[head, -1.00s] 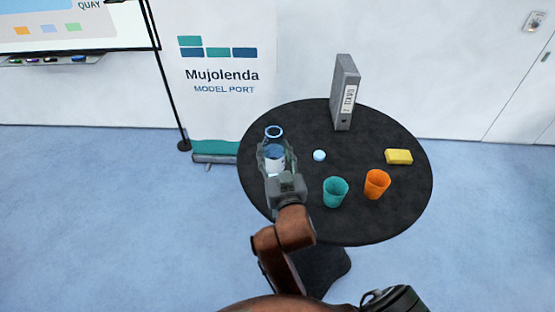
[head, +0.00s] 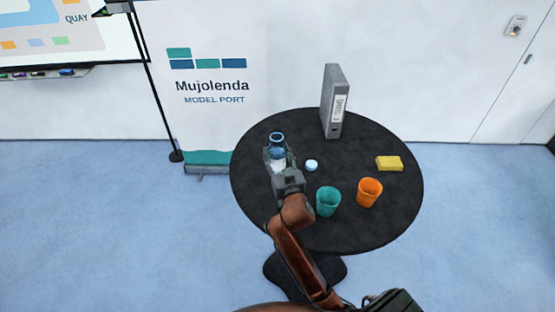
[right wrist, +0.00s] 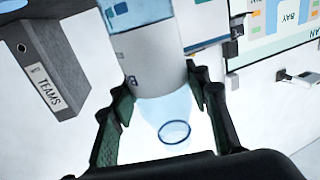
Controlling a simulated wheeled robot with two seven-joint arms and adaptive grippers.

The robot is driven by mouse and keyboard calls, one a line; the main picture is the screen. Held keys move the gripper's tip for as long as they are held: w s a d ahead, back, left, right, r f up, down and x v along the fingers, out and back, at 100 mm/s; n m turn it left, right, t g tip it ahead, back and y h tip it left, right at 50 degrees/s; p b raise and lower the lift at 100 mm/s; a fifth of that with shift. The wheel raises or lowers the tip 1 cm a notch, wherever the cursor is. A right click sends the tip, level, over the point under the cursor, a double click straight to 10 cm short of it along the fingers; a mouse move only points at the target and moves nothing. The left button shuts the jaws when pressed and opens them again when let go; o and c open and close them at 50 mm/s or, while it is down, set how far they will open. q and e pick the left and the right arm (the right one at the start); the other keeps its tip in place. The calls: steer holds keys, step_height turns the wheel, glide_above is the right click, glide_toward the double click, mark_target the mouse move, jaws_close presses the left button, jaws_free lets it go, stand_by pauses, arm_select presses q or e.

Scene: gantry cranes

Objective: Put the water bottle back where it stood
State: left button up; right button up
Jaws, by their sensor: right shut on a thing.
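The water bottle (head: 277,153) is clear blue with a white label band and an open blue-rimmed mouth. My right gripper (head: 279,162) is shut around it over the left part of the round black table (head: 345,232). In the right wrist view the bottle (right wrist: 150,65) sits between the two fingers of the right gripper (right wrist: 163,95), its ringed mouth towards the camera. The gripper hides the bottle's lower part in the head view, so I cannot tell whether its base touches the table. My left gripper is not in view.
A small pale-blue round thing (head: 311,165) lies just right of the bottle. A teal cup (head: 328,201) and an orange cup (head: 369,193) stand at the front. A grey binder (head: 332,105) stands behind, a yellow sponge-like block (head: 389,163) lies right. A banner (head: 210,125) stands behind left.

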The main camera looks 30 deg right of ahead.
mark_target(277, 160)
steer(key=f, duration=0.3)
steer(key=shift+w+d+f, duration=0.15)
steer(key=shift+w+d, duration=0.05)
steer(key=shift+d, duration=0.1)
steer(key=shift+f, duration=0.3)
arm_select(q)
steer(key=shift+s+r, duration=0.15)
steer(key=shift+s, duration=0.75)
arm_select(e)
steer(key=shift+a, duration=0.1)
steer(key=shift+f, duration=0.1)
steer(key=shift+f, duration=0.1)
steer(key=o, duration=1.3)
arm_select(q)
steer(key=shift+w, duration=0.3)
arm_select(e)
steer(key=shift+o, duration=0.2)
